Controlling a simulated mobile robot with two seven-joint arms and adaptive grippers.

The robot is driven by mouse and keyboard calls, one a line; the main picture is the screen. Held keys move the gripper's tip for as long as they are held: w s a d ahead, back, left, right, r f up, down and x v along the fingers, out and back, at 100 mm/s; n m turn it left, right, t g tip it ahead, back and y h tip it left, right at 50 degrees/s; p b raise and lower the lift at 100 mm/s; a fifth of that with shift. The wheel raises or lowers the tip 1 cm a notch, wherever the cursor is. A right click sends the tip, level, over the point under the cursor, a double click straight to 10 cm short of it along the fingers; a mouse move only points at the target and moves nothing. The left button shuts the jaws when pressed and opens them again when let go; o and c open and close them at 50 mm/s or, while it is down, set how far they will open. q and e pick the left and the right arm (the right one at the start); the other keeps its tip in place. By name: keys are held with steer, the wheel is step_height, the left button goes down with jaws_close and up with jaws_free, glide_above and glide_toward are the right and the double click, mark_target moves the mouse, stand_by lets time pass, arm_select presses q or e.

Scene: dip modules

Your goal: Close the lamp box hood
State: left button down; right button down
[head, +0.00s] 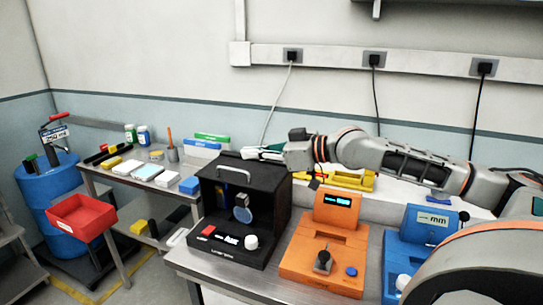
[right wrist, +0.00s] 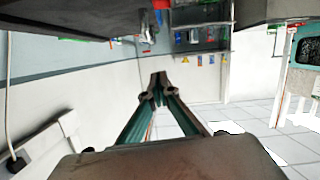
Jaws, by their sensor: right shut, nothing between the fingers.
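The black lamp box (head: 279,213) stands on the near bench, left of the orange module. Its front is open, and a round bluish disc (head: 243,214) shows inside. The hood (head: 228,182), with a light bar handle (head: 234,172), is up at the top of the box. The base front carries a red switch, a small display and a white knob (head: 251,242). My right gripper (head: 248,153) is just above or behind the box's top rear edge; contact cannot be told. Its fingers are shut and empty, also in the right wrist view (right wrist: 158,80). My left gripper is not in view.
An orange module (head: 310,262) and a blue module (head: 408,240) stand to the right on the bench (head: 215,281). Yellow parts (head: 345,179) lie behind. A side table with boxes, a red bin (head: 82,218) and a blue drum (head: 40,195) are at left.

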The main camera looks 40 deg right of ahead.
steer(key=shift+s+b, duration=0.35)
steer(key=shift+s, duration=0.05)
steer(key=shift+s+a+r, duration=0.2)
steer(key=shift+s+r, duration=0.05)
steer(key=shift+r, duration=0.05)
steer(key=shift+d+p+v, duration=0.25)
steer(key=shift+p+v, duration=0.05)
steer(key=shift+v, duration=2.1)
steer(key=shift+w+f, duration=0.1)
steer(key=shift+f, duration=0.05)
